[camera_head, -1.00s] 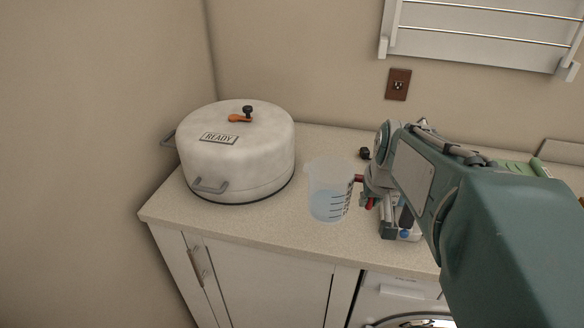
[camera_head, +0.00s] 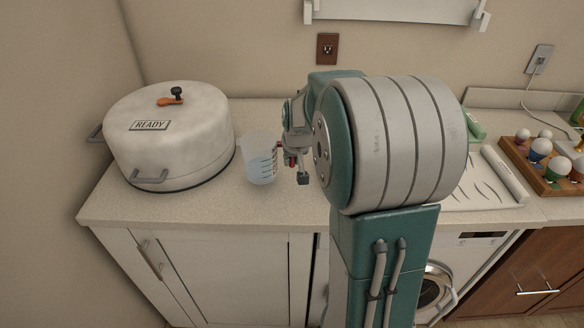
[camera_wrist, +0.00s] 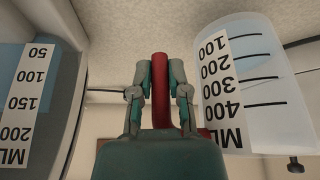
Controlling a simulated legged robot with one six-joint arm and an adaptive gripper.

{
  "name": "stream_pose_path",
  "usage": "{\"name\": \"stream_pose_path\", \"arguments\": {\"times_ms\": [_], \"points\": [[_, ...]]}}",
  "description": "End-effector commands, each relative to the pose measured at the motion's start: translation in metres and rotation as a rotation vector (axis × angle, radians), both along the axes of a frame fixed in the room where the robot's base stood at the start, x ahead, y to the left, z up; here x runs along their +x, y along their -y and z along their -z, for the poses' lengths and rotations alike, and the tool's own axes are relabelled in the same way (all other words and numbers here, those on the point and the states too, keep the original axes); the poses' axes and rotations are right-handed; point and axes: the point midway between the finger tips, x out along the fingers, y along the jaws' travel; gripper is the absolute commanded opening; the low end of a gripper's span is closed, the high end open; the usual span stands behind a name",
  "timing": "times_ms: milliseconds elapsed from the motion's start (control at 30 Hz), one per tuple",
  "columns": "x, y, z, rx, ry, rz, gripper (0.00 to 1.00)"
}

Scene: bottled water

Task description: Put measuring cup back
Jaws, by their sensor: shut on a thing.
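A clear measuring cup (camera_head: 260,162) with black marks and bluish water low inside is right of the white pot in the head view. I cannot tell whether it rests on the counter (camera_head: 235,206). My gripper (camera_head: 288,158) is at the cup's right side, by its red handle (camera_head: 279,147). In the wrist view my gripper (camera_wrist: 160,75) is shut on an upright red handle bar (camera_wrist: 160,95). The cup (camera_wrist: 240,85) fills the right there, with its 100 to 400 scale upside down. A second ML-scaled surface (camera_wrist: 35,105) is at left; its whole shape is cut off.
The white pot (camera_head: 166,137) labelled READY stands left on the counter, close to the cup. A wooden rack (camera_head: 545,165) with several colourful round-topped items is at far right. A white patterned sheet (camera_head: 478,190) lies right of my arm. My arm hides the middle counter.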

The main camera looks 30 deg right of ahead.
Motion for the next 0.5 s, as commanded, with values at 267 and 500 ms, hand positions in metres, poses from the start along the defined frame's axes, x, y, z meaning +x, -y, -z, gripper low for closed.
{"name": "stream_pose_path", "arguments": {"times_ms": [267,500], "points": [[0.0,0.0,0.031,0.001,-0.001,0.001,0.0],[0.0,0.0,0.031,0.001,-0.001,0.001,0.0]]}}
